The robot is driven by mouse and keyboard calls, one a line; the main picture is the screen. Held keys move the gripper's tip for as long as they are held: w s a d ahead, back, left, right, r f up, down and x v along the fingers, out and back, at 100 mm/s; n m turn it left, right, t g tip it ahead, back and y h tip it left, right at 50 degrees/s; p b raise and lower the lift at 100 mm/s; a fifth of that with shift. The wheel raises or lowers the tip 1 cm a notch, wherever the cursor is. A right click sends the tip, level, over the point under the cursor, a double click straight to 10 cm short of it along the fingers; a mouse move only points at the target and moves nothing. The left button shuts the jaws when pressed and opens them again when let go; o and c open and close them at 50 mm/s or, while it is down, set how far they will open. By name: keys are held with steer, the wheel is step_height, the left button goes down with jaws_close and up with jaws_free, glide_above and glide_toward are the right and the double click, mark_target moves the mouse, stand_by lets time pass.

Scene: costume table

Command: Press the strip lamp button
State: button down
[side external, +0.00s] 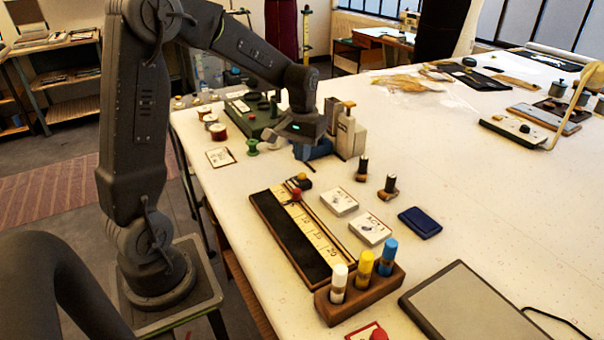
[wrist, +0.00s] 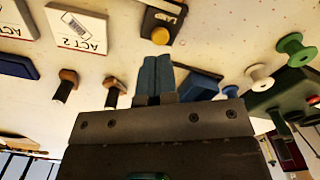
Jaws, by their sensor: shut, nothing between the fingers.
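A small dark box (side external: 299,182) with a yellow button (side external: 302,177) lies at the far end of the long ruled board. In the wrist view the same box (wrist: 163,14) carries a pale label, hard to read, and its round yellow button (wrist: 160,36) shows clear and uncovered. My gripper (side external: 310,154) is over the table, beyond the box and apart from it. In the wrist view the blue-grey fingers (wrist: 155,62) are together, empty, with their tips just below the button in the picture. The height of the tips above the table is hard to tell.
The ruled board (side external: 300,235) has a red knob (side external: 296,194) near the box. White ACT cards (side external: 370,228), two dark-topped stamps (side external: 362,168) and a navy pad (side external: 420,222) lie to the right. A blue item (wrist: 195,86) and green spool (wrist: 296,48) are near my gripper.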

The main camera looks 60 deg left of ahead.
steer(key=shift+r, duration=1.55)
steer(key=shift+d, duration=0.1)
steer(key=s+d+r+m+t, duration=0.2)
steer(key=s+d+r+m, duration=0.1)
steer(key=s+d, duration=0.5)
steer(key=s+d+r+m+t, duration=0.3)
steer(key=s+d+r, duration=0.1)
steer(key=s+d, duration=0.3)
steer(key=shift+s+d+t, duration=0.3)
steer(key=shift+s+d, duration=0.05)
steer(key=shift+s, duration=0.45)
